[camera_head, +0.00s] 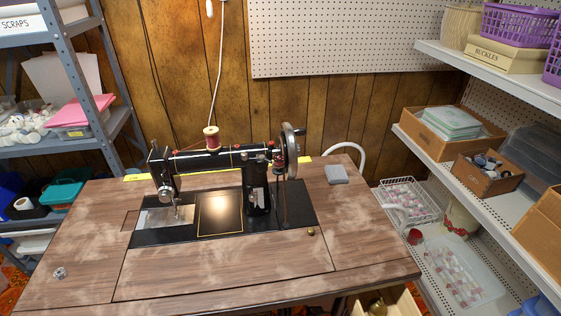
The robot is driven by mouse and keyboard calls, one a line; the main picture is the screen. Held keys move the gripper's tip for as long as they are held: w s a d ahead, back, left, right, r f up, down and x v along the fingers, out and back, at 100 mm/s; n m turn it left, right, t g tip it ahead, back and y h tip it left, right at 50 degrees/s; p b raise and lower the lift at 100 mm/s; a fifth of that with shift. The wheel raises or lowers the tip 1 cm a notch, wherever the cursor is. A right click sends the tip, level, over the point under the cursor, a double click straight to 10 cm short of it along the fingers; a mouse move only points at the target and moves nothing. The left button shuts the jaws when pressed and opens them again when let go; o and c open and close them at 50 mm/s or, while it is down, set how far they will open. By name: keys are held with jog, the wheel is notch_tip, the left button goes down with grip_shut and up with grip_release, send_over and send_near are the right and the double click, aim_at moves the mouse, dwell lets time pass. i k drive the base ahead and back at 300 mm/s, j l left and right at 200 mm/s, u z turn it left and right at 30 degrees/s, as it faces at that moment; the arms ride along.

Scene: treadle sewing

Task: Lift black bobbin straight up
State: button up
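No thing that I can clearly make out as a black bobbin shows in this view. A small grey and dark round object (59,273) lies on the front left of the wooden sewing table (215,280); it is too small to tell whether it is a bobbin. The black sewing machine (220,158) stands at the back of the table, with a dark red spool (211,138) upright on top. My gripper is not in view.
A grey block (336,174) lies on the table's back right, and a small brass-coloured knob (311,232) sits right of the machine. Shelves with boxes (440,132) stand close on the right, a metal rack (75,60) on the left. The table's front is mostly clear.

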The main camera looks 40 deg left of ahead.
aim_at(279, 162)
jog(key=u, duration=0.4)
jog(key=i+j+u, duration=0.1)
jog(key=u, duration=0.3)
jog(key=i+u, duration=0.15)
jog(key=u, duration=0.3)
jog(key=i+u, duration=0.15)
jog(key=u, duration=0.25)
